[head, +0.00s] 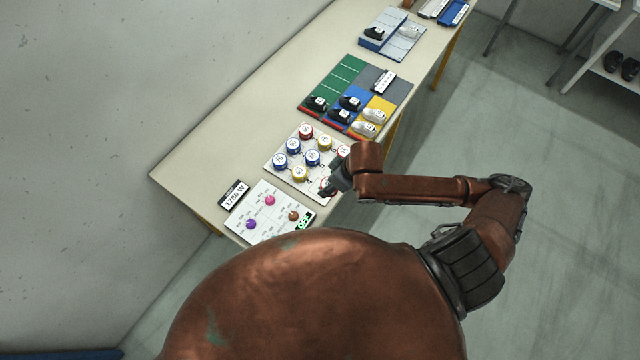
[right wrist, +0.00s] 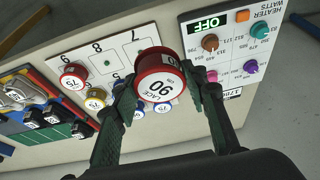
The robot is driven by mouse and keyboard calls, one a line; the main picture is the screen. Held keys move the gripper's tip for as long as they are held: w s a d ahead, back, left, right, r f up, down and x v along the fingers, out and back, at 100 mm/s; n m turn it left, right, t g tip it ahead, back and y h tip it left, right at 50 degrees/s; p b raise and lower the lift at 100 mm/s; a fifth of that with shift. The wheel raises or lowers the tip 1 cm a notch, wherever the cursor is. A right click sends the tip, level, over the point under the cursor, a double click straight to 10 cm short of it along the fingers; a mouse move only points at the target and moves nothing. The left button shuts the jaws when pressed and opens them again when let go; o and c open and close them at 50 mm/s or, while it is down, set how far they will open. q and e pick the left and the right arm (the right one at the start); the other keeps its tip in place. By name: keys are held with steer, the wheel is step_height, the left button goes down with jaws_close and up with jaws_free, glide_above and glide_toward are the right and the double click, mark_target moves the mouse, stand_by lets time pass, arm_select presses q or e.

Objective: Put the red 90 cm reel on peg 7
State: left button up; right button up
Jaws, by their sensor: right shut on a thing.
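The red 90 cm reel (right wrist: 158,80), with a white label reading 90 LACE, is between the fingers of my right gripper (right wrist: 157,92), which is shut on it. In the head view my right gripper (head: 335,184) is over the near right corner of the white peg board (head: 275,168); the red reel (head: 324,187) shows partly there. In the right wrist view the board (right wrist: 130,45) bears printed numbers 9, 8 and 7. The 7 is just above and left of the held reel; its peg is not visible, perhaps behind the reel. My left gripper is not in view.
A red 75 reel (right wrist: 73,76) sits by number 9. Several blue and yellow reels stand on the board, including a blue one (head: 293,146). A heater panel (head: 265,225) with knobs is beside the board. Coloured mats with shoes (head: 340,85) lie beyond it.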

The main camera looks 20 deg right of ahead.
steer(key=s+n+p, duration=0.2)
steer(key=s, duration=0.3)
steer(key=shift+y, duration=0.4)
steer(key=w+f, duration=0.3)
steer(key=w, duration=0.1)
steer(key=w+f, duration=0.3)
steer(key=w, duration=0.1)
steer(key=w+f, duration=0.3)
steer(key=w, duration=0.1)
steer(key=shift+d+f, duration=0.15)
steer(key=shift+d, duration=0.05)
steer(key=shift+w+f, duration=0.4)
steer(key=shift+f, duration=0.05)
step_height(320, 180, down, 3)
steer(key=shift+p, duration=0.35)
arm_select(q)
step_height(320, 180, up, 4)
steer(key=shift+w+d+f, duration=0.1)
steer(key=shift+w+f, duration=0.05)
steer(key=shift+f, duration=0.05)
arm_select(e)
steer(key=shift+f, duration=0.15)
steer(key=shift+f, duration=0.4)
